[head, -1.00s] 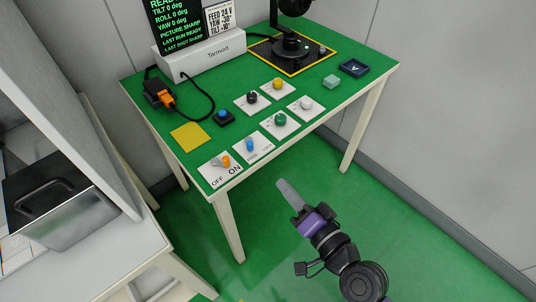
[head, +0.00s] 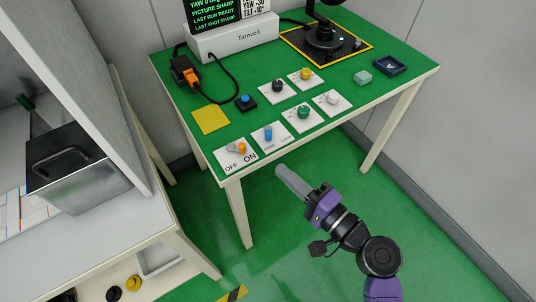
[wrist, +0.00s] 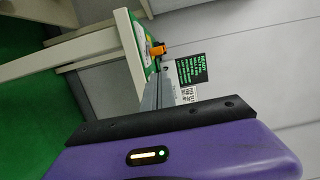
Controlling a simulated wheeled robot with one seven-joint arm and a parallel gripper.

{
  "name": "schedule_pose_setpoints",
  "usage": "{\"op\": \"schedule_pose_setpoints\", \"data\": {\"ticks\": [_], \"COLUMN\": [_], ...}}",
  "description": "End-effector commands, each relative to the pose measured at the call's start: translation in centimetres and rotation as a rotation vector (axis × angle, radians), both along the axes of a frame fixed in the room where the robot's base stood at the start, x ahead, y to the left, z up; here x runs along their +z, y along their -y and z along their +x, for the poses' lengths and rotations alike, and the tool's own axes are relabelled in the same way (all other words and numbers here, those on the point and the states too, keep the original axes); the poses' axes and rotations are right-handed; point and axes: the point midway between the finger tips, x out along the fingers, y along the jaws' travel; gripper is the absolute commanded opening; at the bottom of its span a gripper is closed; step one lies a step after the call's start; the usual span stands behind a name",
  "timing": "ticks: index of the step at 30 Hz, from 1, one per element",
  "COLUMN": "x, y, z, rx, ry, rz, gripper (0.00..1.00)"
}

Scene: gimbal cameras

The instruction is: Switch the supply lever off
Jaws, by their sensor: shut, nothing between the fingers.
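The supply lever (head: 241,149) has an orange knob beside a grey pivot. It sits on a white plate (head: 229,163) marked OFF on the left and ON on the right, at the table's near-left corner. The orange knob lies on the ON side. My gripper (head: 281,171) is shut and empty. It is in front of the table's near edge, to the right of the plate and apart from it. In the wrist view, the grey fingers (wrist: 151,96) point toward the table, with an orange part (wrist: 156,50) by their tips; I cannot tell for sure whether it is the lever.
A blue-knob plate (head: 267,138) is right beside the lever's plate, and a green-knob plate (head: 303,115) lies farther right. A yellow square (head: 211,120) lies behind. A side bench (head: 120,225) stands left. The floor in front of the table is clear.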

Motion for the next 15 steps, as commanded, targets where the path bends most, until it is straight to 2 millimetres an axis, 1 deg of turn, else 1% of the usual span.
{"op": "schedule_pose_setpoints", "data": {"ticks": [5,9,15], "x": [0.2,0.2,0.1], "y": [-1.7,-3.5,-5.6], "z": [1.6,3.4,5.7], "rx": [0.003,0.003,0.001], "ry": [0.002,0.001,0.001], "rz": [-0.001,0.0,-0.001], "gripper": [0.0,0.0,0.0]}}
